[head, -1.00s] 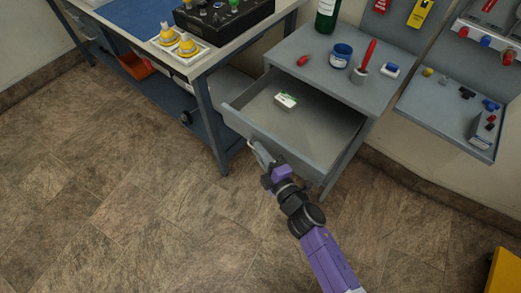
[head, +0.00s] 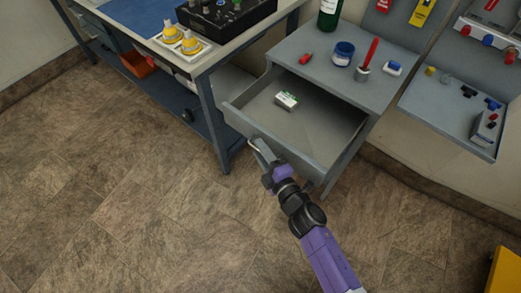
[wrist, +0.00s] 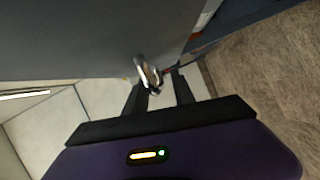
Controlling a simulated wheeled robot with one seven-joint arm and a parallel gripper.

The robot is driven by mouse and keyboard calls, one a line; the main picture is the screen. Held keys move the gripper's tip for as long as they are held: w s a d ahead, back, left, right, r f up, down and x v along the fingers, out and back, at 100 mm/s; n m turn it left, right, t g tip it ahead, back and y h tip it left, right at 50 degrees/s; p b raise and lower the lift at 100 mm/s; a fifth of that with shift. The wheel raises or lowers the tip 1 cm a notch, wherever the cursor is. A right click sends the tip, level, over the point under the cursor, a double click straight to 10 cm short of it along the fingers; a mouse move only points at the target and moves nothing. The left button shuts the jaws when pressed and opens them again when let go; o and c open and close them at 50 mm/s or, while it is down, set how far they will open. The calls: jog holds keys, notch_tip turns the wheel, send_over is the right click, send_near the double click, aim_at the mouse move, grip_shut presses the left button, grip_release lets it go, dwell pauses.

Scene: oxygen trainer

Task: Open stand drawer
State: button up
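The grey stand (head: 335,75) has its drawer (head: 318,128) pulled well out, with the inside in view. A small white and green box (head: 286,100) lies in the drawer. My gripper (head: 262,151) is at the drawer front, by the metal handle (head: 251,144). In the wrist view the handle (wrist: 148,73) shows at the tips of my two dark fingers (wrist: 160,88). The fingers stand apart, with a clear gap between them. The handle lies near the left fingertip, and I cannot tell if they touch. The drawer front (wrist: 80,40) fills the upper left.
A green bottle (head: 328,14), a blue jar (head: 343,53) and a red-handled tool (head: 367,58) stand on the stand top. The floor (head: 130,200) in front is clear.

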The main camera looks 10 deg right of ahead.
jog(key=v, duration=0.7)
jog(key=shift+s, duration=0.3)
jog(key=shift+d+f, duration=0.1)
jog(key=s+d+r+m+h, duration=0.15)
jog(key=s+m, duration=0.25)
jog(key=s, duration=0.5)
jog(key=s+d+r+m+h, duration=0.1)
jog(key=s+d+r+m, duration=0.2)
jog(key=s+m, duration=0.35)
jog(key=s+d+r+m+g+h, duration=0.1)
jog(key=s+d+r+m, duration=0.1)
jog(key=s+r+m, duration=0.6)
jog(key=s+r, duration=0.4)
jog(key=s, duration=0.2)
jog(key=shift+s+d+g+h, duration=0.3)
jog(key=shift+s+d+h, duration=0.05)
jog(key=shift+d, duration=0.05)
